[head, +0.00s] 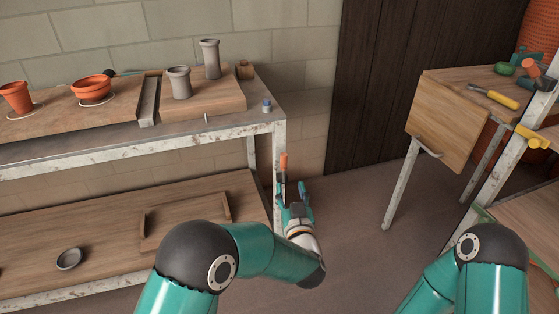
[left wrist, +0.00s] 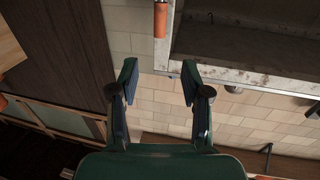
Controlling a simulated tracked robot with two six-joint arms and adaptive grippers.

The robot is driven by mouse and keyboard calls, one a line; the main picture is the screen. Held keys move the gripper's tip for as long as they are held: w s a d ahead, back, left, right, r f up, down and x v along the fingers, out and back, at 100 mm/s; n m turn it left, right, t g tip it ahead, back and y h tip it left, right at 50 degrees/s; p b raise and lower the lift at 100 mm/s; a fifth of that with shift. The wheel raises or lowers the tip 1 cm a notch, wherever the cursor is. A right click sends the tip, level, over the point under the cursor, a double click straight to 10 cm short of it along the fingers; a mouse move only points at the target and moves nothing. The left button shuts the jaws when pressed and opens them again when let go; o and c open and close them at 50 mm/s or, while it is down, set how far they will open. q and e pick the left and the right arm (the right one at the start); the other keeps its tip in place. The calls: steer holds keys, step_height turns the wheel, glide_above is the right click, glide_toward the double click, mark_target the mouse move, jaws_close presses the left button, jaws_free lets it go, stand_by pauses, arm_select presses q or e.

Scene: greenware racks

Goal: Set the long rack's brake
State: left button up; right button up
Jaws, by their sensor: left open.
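The long rack (head: 200,145) stands along the wall at left, with a worn pale metal frame; its frame also shows in the left wrist view (left wrist: 240,77). An orange handle (head: 284,161), seemingly the brake lever, stands upright at the rack's right end post. It shows at the top of the left wrist view (left wrist: 160,20). My left gripper (head: 293,188) is open and empty, just below the handle in the head view. In the left wrist view the handle lies beyond the gap between the fingers, apart from them. My right arm shows at lower right; its gripper is out of view.
Orange pots (head: 92,88) and grey vases (head: 210,58) stand on boards on the upper shelf. A small bowl (head: 70,259) sits on the lower shelf. A wooden table (head: 447,125) and another rack with a yellow handle (head: 532,137) stand at right. Floor between is clear.

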mark_target(284, 160)
arm_select(q)
steer(key=w, duration=0.4)
steer(key=w+a+b, duration=0.1)
steer(key=w, duration=0.9)
steer(key=shift+w+a, duration=0.15)
steer(key=shift+a, duration=0.2)
